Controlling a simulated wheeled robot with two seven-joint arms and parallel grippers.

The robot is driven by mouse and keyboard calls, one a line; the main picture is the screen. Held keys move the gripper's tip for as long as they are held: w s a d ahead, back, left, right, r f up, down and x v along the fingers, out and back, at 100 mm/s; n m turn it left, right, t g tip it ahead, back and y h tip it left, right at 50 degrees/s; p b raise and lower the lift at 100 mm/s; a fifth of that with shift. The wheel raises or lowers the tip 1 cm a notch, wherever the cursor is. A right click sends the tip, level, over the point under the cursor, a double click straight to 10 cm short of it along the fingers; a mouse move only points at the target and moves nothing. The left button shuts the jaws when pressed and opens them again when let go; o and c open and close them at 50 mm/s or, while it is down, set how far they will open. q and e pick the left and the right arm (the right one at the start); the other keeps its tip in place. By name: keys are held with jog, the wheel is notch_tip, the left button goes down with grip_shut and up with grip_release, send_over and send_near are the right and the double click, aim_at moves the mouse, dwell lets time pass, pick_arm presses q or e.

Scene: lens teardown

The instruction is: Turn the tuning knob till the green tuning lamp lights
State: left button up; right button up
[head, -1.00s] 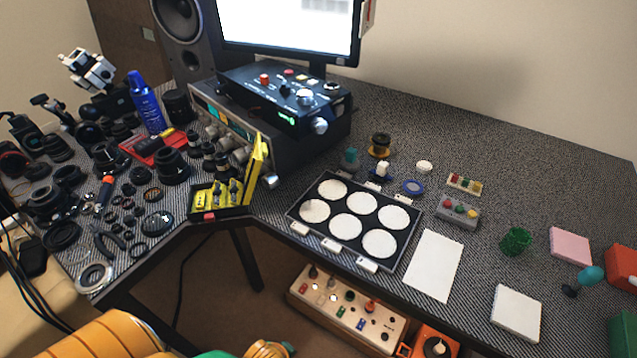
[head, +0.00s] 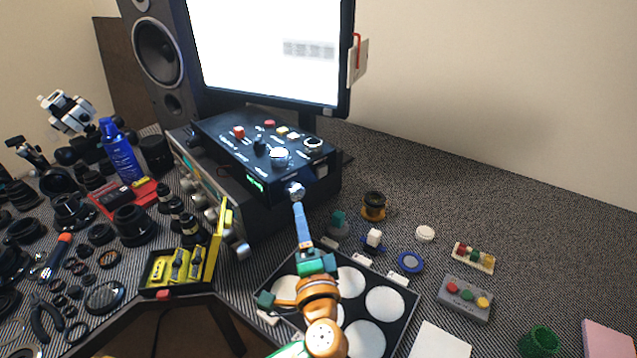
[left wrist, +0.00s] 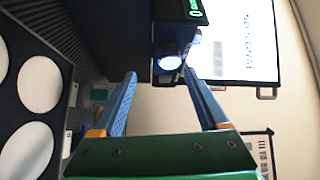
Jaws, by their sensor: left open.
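The black control box (head: 262,150) sits on the silver-knobbed unit, below the monitor. A round silver knob, which I take as the tuning knob (head: 296,189), sticks out of its front face; it also shows in the left wrist view (left wrist: 171,62). A small green readout (head: 256,184) glows left of the knob; I cannot make out a separate green tuning lamp. My left gripper (head: 297,205) reaches up to the knob. In the left wrist view its blue fingers (left wrist: 159,74) are open, with the knob just beyond and between their tips. My right gripper is out of view.
The black tray with white discs (head: 407,322) lies under my left arm. A yellow case (head: 217,250) stands open to the left. Small parts, such as the blue ring (head: 410,262) and grey button box (head: 466,298), lie to the right. The back right tabletop is clear.

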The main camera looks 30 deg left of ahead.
aim_at(296, 196)
pick_arm(q)
jog(key=shift+t, duration=0.3)
jog(key=w+a+r, duration=0.1)
jog(key=w+a+r+p, duration=0.1)
jog(key=w+a, duration=0.1)
jog(key=shift+a+r, duration=0.15)
jog(key=shift+a, duration=0.1)
jog(key=shift+x, duration=0.95)
jog(key=shift+w+f, duration=0.3)
jog(key=shift+f, duration=0.05)
jog(key=shift+s+r, duration=0.1)
jog(key=shift+s, duration=0.05)
jog(key=c, duration=0.5)
grip_shut()
jog(key=f+n+y+b, duration=0.1)
jog(key=n+b, duration=0.1)
jog(key=b, duration=0.4)
jog(key=shift+d+f+t, duration=0.1)
jog(key=shift+t, duration=0.2)
jog(key=shift+r+n+y+b, duration=0.25)
jog(key=shift+n+y+b, duration=0.15)
jog(key=shift+b, duration=0.2)
jog(key=shift+r, duration=0.35)
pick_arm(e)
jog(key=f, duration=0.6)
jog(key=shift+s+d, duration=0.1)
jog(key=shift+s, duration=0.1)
